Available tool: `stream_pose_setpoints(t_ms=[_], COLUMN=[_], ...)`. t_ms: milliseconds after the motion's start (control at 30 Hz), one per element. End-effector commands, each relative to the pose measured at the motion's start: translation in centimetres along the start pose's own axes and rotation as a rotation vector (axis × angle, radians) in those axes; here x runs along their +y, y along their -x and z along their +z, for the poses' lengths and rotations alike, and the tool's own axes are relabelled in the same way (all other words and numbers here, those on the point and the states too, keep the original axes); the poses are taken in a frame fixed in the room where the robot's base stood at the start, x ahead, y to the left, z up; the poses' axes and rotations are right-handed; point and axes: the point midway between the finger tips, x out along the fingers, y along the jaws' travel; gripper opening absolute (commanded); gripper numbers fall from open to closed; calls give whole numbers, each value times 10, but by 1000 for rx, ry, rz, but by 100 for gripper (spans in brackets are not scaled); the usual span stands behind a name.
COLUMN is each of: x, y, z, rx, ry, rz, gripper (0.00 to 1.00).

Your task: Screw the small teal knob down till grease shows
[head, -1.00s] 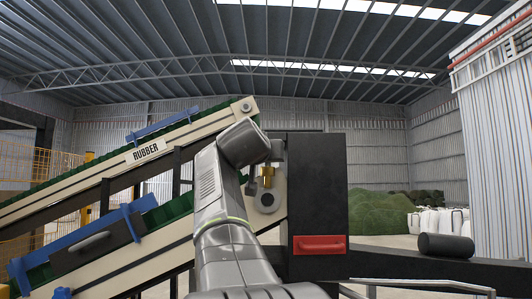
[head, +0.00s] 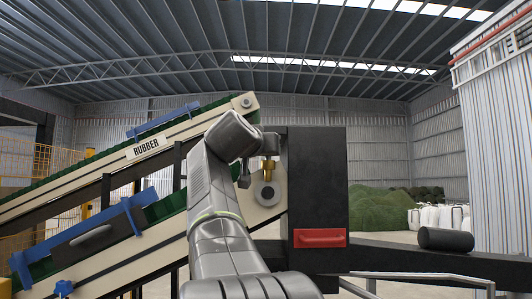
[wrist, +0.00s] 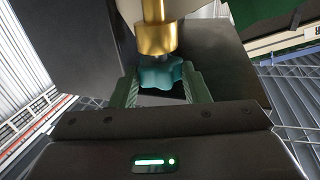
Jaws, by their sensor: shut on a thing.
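The teal knob (wrist: 162,76) is a small lobed piece, seen in the wrist view just below a brass collar (wrist: 156,38). A narrow dark gap or stem shows between knob and collar. My gripper (wrist: 161,88) has its two green fingers on either side of the knob and is shut on it. In the head view the brass fitting (head: 268,171) hangs in front of the conveyor's end, right of my arm's wrist. The knob cannot be made out there. I see no grease in either view.
The conveyor marked RUBBER (head: 146,148) slopes up from the left. A metal rail (head: 420,279) is at the lower right.

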Motion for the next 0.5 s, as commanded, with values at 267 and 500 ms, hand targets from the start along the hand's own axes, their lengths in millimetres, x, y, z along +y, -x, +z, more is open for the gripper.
stream_pose_setpoints(t_ms=[267,500], x=[-7,-11], y=[-1,-3], z=[0,-2], rx=[1,0], ry=[3,2], rz=[203,386], gripper=[19,19])
